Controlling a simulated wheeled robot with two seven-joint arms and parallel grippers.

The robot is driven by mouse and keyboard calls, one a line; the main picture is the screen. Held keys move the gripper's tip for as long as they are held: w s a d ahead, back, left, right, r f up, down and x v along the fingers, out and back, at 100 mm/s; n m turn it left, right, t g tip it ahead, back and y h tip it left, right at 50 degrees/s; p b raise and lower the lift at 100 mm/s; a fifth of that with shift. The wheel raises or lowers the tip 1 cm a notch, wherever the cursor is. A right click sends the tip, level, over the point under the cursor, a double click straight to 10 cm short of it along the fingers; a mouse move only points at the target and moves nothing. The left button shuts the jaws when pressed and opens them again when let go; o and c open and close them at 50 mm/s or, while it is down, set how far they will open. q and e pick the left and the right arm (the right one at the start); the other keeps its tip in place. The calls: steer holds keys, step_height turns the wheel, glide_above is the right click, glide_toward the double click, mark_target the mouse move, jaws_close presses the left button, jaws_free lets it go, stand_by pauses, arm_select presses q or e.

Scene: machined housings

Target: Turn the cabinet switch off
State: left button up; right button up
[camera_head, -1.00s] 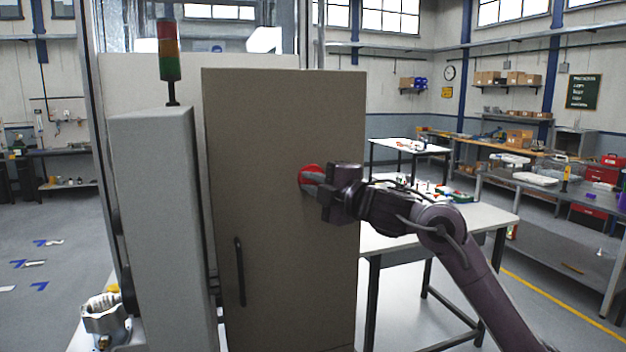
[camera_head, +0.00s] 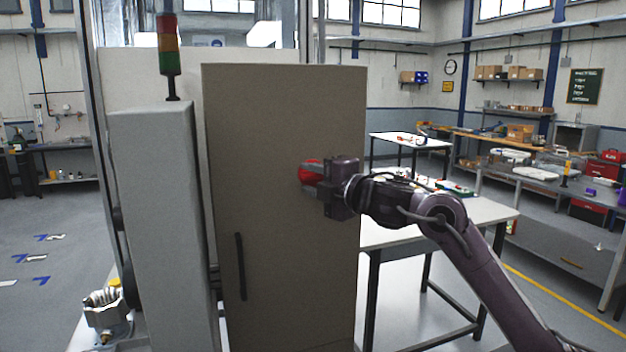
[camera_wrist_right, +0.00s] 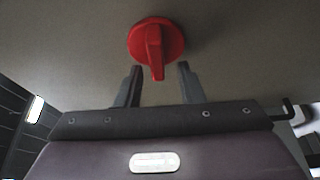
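The cabinet (camera_head: 280,130) is a tall beige box with a black vertical handle (camera_head: 240,266) on its door. Its switch (camera_head: 308,172) is a red round rotary knob on the door, partly hidden by my right gripper in the head view. In the right wrist view the red knob (camera_wrist_right: 156,44) shows its raised grip bar pointing toward my gripper. My right gripper (camera_head: 312,177) is at the knob; its two fingers (camera_wrist_right: 160,75) are apart, one to each side of the bar's lower end. I cannot tell whether they touch it. My left gripper is not in view.
A grey post-like housing (camera_head: 155,200) with a red, orange and green stack light (camera_head: 168,45) stands left of the cabinet. A white table (camera_head: 440,222) stands behind my right arm. A metal fitting (camera_head: 105,308) sits at the lower left.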

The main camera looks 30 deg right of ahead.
steer(key=shift+s+b, duration=0.25)
steer(key=shift+b, duration=0.05)
steer(key=s+d+b, duration=0.1)
steer(key=s+b, duration=0.3)
steer(key=s, duration=0.3)
steer(key=shift+b, duration=0.3)
steer(key=shift+s+d, duration=0.1)
